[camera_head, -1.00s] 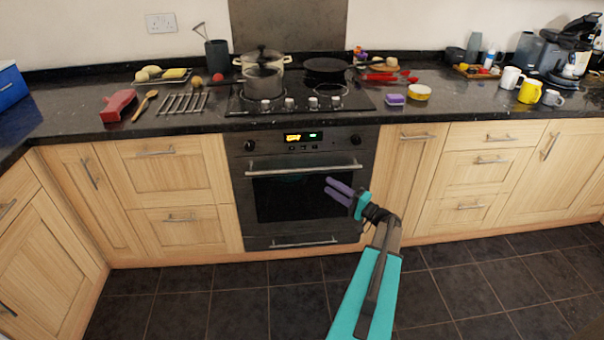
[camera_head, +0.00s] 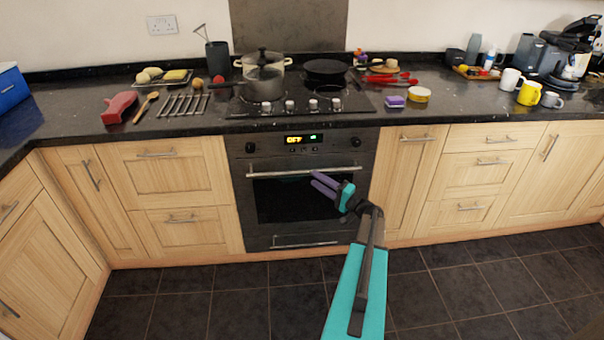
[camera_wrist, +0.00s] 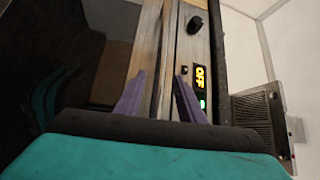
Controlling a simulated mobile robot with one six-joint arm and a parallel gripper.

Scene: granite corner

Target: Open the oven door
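The oven (camera_head: 240,210) is built in under the counter, with its dark glass door (camera_head: 282,203) closed. A long metal handle (camera_head: 275,174) runs level across the top of the door. My gripper (camera_head: 313,179), with purple fingers, is in front of the door, just below the right half of the handle. In the wrist view the two fingers (camera_wrist: 160,76) are apart, with a light bar, likely the handle (camera_wrist: 145,50), close to the left finger. I cannot tell whether they touch. Nothing is held. The control panel (camera_wrist: 190,60) lies beside the right finger, its display reading OFF.
A pot (camera_head: 263,80) and a dark pan (camera_head: 326,68) are on the hob (camera_head: 350,101) above the oven. Wooden cabinets (camera_head: 165,178) flank the oven. A lower drawer with a handle (camera_head: 303,245) sits beneath the door. The dark tiled floor (camera_head: 230,300) in front is clear.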

